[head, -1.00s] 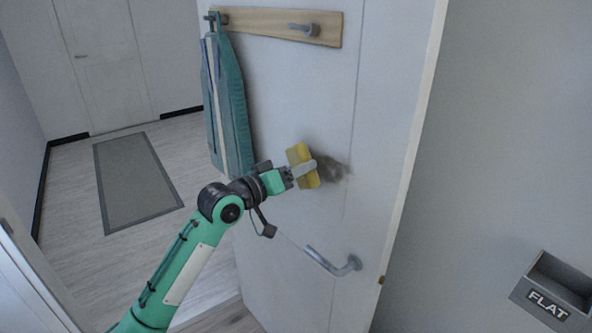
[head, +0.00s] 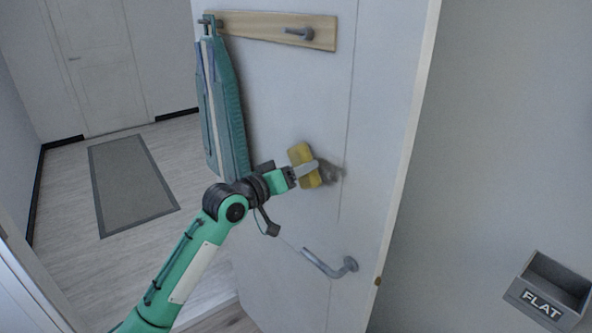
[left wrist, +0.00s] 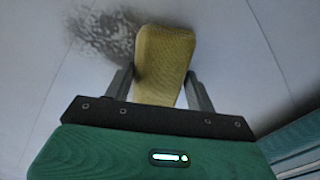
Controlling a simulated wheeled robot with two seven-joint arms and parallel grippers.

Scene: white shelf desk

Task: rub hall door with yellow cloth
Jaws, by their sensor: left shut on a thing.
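The white hall door (head: 300,110) stands open in the middle of the head view. A dark smudge (head: 331,172) is on its face, and it also shows in the left wrist view (left wrist: 105,35). My left gripper (head: 306,170) is shut on the yellow cloth (head: 301,154), which is at the door surface beside the smudge. In the left wrist view the cloth (left wrist: 165,60) sits between the two fingers, with the smudge at its upper left. The cloth hides part of the door behind it. My right gripper is out of view.
A lever handle (head: 330,265) sticks out of the door below the cloth. A teal garment (head: 229,110) hangs from a wooden hook rail (head: 270,28), left of my gripper. A grey box labelled FLAT (head: 546,292) is at the lower right. A grey mat (head: 130,185) lies on the floor.

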